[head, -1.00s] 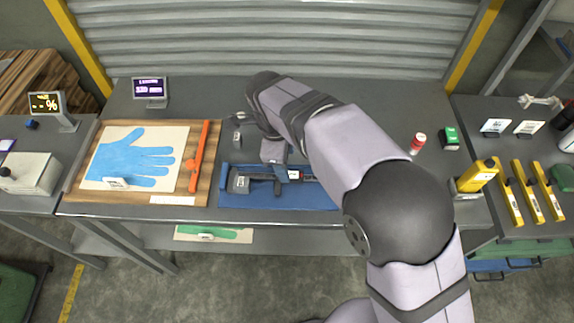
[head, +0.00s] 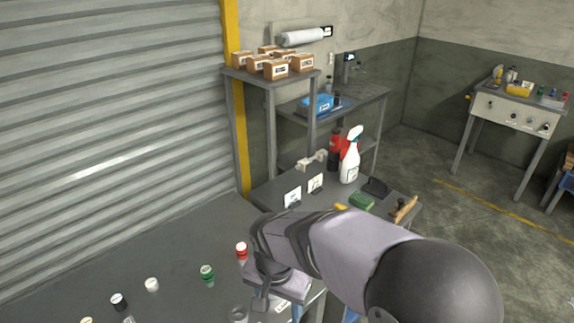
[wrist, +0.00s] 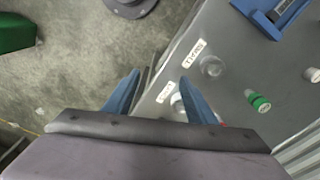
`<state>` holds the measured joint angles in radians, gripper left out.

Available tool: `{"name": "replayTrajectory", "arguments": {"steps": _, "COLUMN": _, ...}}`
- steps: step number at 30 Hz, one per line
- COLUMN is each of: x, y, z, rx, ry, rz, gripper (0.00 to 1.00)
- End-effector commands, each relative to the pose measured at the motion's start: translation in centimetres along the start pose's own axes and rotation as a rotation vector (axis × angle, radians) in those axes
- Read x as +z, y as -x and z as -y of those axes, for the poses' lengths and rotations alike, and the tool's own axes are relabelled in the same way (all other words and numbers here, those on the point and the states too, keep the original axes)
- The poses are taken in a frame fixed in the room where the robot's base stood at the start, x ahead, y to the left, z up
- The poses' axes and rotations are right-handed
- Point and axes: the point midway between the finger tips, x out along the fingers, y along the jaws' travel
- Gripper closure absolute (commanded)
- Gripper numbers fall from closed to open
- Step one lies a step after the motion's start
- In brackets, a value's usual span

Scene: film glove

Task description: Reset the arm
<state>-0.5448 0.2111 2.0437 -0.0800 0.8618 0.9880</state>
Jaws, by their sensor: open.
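My gripper (wrist: 160,92) shows in the wrist view as two blue fingers spread apart, with nothing between them. It points down over the front edge of the grey bench (wrist: 235,75), with floor to the left. In the head view my arm reaches in from the lower right. There my gripper (head: 282,300) hangs at the right end of the bench, and its fingertips are largely hidden by the lower frame edge.
Green-capped (head: 207,274) and red-capped (head: 242,250) containers stand left of my gripper, with white- and black-topped ones farther left. A side table beyond holds a spray bottle (head: 350,160), cards and a green block (head: 361,201). A blue holder (wrist: 272,15) lies at the wrist view's top.

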Motion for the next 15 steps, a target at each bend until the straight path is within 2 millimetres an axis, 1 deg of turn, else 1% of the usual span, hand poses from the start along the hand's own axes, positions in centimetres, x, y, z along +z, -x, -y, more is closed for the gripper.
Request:
{"name": "replayTrajectory", "arguments": {"steps": 1, "x": -0.7, "y": -0.1, "z": -3.0, "rx": 0.002, "ry": 0.027, "rz": 0.009, "gripper": 0.49}}
{"name": "replayTrajectory", "arguments": {"steps": 2, "x": -1.0, "y": -0.3, "z": -4.6, "rx": 0.001, "ry": 0.054, "rz": 0.014, "gripper": 0.49}}
{"name": "replayTrajectory", "arguments": {"steps": 3, "x": -1.1, "y": -0.5, "z": -6.6, "rx": 0.002, "ry": 0.092, "rz": 0.021, "gripper": 0.49}}
{"name": "replayTrajectory", "arguments": {"steps": 5, "x": -1.0, "y": -0.8, "z": -9.4, "rx": -0.002, "ry": 0.145, "rz": 0.030, "gripper": 0.49}}
{"name": "replayTrajectory", "arguments": {"steps": 6, "x": -0.8, "y": -1.1, "z": -11.1, "rx": -0.004, "ry": 0.178, "rz": 0.036, "gripper": 0.49}}
{"name": "replayTrajectory", "arguments": {"steps": 9, "x": 0.0, "y": -1.6, "z": -14.7, "rx": -0.010, "ry": 0.252, "rz": 0.047, "gripper": 0.49}}
{"name": "replayTrajectory", "arguments": {"steps": 10, "x": 0.3, "y": -1.8, "z": -15.6, "rx": -0.012, "ry": 0.272, "rz": 0.050, "gripper": 0.49}}
{"name": "replayTrajectory", "arguments": {"steps": 12, "x": 1.0, "y": -2.1, "z": -17.2, "rx": -0.018, "ry": 0.311, "rz": 0.053, "gripper": 0.49}}
{"name": "replayTrajectory", "arguments": {"steps": 15, "x": 1.8, "y": -2.4, "z": -18.7, "rx": -0.022, "ry": 0.354, "rz": 0.057, "gripper": 0.49}}
